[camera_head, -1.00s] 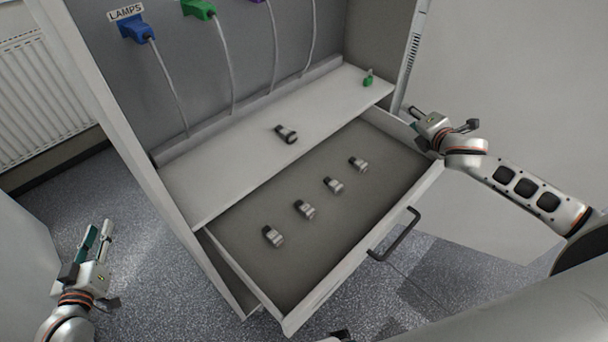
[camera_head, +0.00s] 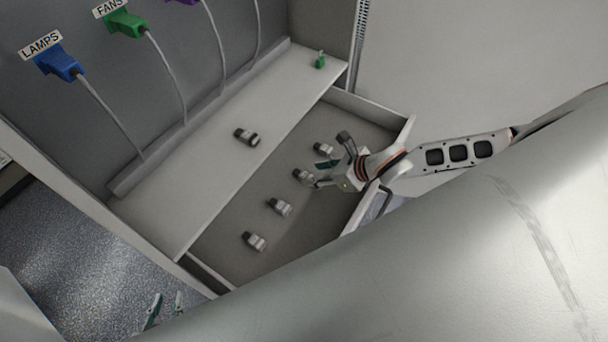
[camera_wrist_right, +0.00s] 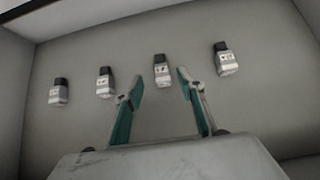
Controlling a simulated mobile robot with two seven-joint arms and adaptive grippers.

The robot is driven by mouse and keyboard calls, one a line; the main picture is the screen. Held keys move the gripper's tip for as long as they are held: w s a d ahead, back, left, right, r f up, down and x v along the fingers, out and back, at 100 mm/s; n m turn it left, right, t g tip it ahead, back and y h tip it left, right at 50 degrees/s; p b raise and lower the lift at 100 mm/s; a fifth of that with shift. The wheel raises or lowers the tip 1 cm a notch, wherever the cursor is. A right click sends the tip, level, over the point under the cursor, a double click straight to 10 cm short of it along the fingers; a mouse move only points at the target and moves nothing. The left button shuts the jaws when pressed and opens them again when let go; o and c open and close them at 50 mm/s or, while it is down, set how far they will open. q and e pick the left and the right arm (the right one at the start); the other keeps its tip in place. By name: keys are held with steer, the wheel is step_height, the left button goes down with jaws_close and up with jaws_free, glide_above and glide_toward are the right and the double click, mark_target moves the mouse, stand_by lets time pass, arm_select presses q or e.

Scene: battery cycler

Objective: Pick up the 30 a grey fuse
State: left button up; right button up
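Several grey fuses with dark caps lie in a row in the open drawer (camera_head: 222,246). From far to near in the head view they include a far fuse (camera_head: 323,148), a second fuse (camera_head: 302,175), a third fuse (camera_head: 279,207) and a near fuse (camera_head: 255,241). Their ratings are too small to read. My right gripper (camera_head: 322,172) is open over the drawer. In the right wrist view its fingertips (camera_wrist_right: 160,82) are apart, with the second fuse (camera_wrist_right: 161,72) just beyond and between them. My left gripper (camera_head: 165,306) is open at the bottom edge, away from the fuses.
Another dark-capped fuse (camera_head: 247,136) lies on the white shelf (camera_head: 195,172) above the drawer. A small green object (camera_head: 320,61) stands at the shelf's far end. The blue LAMPS plug (camera_head: 58,62) and green FANS plug (camera_head: 125,22) have hanging cables. Drawer walls bound the row.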

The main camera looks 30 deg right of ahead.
mark_target(304, 174)
steer(key=shift+x, duration=2.35)
steer(key=shift+d, duration=0.15)
jaws_close()
steer(key=shift+r, duration=0.1)
step_height(304, 174, up, 20)
